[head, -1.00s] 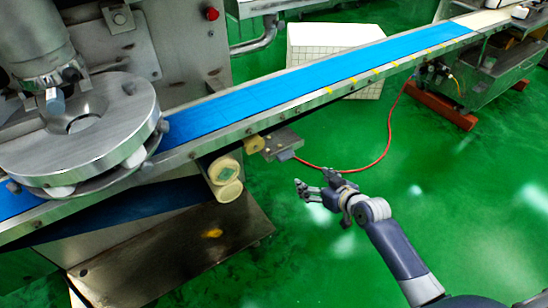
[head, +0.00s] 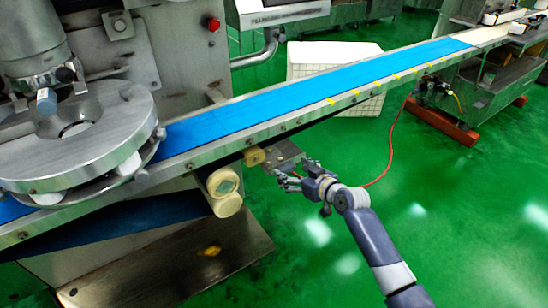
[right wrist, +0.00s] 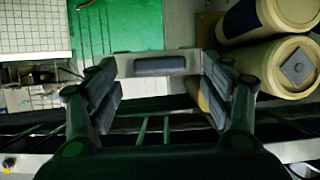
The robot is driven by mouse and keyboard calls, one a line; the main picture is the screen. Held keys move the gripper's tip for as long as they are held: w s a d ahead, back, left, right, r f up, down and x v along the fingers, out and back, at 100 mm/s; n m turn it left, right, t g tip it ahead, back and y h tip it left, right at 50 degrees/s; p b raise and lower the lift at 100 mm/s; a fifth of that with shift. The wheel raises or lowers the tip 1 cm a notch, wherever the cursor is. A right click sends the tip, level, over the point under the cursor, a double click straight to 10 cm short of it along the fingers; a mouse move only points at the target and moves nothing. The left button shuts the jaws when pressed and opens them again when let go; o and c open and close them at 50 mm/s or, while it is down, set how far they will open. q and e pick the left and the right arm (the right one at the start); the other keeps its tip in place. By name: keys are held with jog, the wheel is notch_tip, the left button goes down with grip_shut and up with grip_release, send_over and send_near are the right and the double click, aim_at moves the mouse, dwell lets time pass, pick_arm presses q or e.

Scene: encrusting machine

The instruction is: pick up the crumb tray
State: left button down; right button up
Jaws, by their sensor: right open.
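The crumb tray appears to be the small flat grey metal piece (head: 284,151) sticking out from under the near side of the conveyor. My right gripper (head: 283,179) is just below its outer end in the head view, covering part of it. In the right wrist view, a pale grey edge with a dark handle-like bar (right wrist: 160,64) lies ahead between the two fingers of the right gripper (right wrist: 160,103). The fingers are spread apart, with nothing clearly held. I cannot tell whether they touch the tray. My left gripper is not in view.
The blue conveyor belt (head: 300,92) runs diagonally above the tray. A cream roller (head: 224,190) is to its left, above a stained metal plate (head: 185,262). A red hose (head: 390,145) curves behind my right arm. Green floor (head: 455,225) is open on the right.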

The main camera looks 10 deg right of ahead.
jog(key=shift+x, duration=1.3)
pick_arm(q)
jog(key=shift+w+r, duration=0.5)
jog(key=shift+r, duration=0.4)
pick_arm(e)
jog(key=shift+c, duration=0.3)
jog(key=c, duration=1.2)
jog(key=shift+d+r, duration=0.1)
